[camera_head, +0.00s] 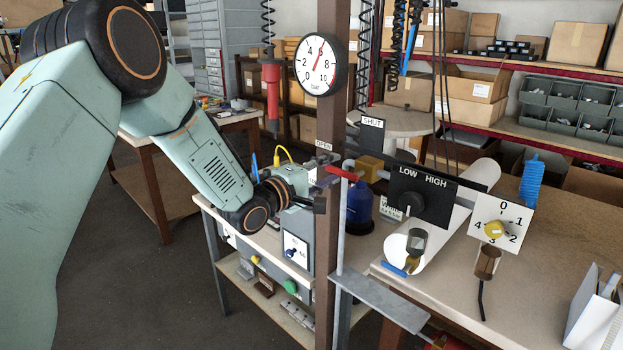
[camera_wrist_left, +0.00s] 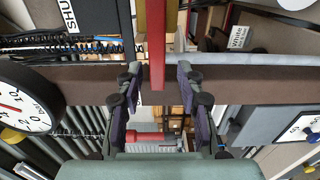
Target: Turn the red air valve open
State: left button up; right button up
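The red valve handle (camera_head: 341,173) is a bar that reaches out from a brass valve body (camera_head: 370,168) behind the brown post. An OPEN sign (camera_head: 323,145) is above the handle to its left, and a SHUT sign (camera_head: 372,122) is above the valve body. My left gripper (camera_head: 322,184) is at the post, close to the handle's left end. In the left wrist view the red handle (camera_wrist_left: 157,45) comes down from the top, and its end lies between the spread fingers (camera_wrist_left: 160,92), with room on both sides. My right gripper is not in view.
A brown post (camera_head: 335,110) carries a round pressure gauge (camera_head: 321,65) above the gripper. To the right are a LOW/HIGH switch panel (camera_head: 422,196) and a white dial plate (camera_head: 500,222). A grey box (camera_wrist_left: 285,120) is beside the gripper in the left wrist view.

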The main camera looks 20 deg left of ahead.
pick_arm(q)
jog(key=v, duration=1.1)
jog(key=shift+s+r, duration=0.2)
jog(key=shift+s, duration=0.05)
jog(key=shift+w+f, duration=0.1)
jog(key=shift+w, duration=0.1)
jog(key=shift+s, duration=0.1)
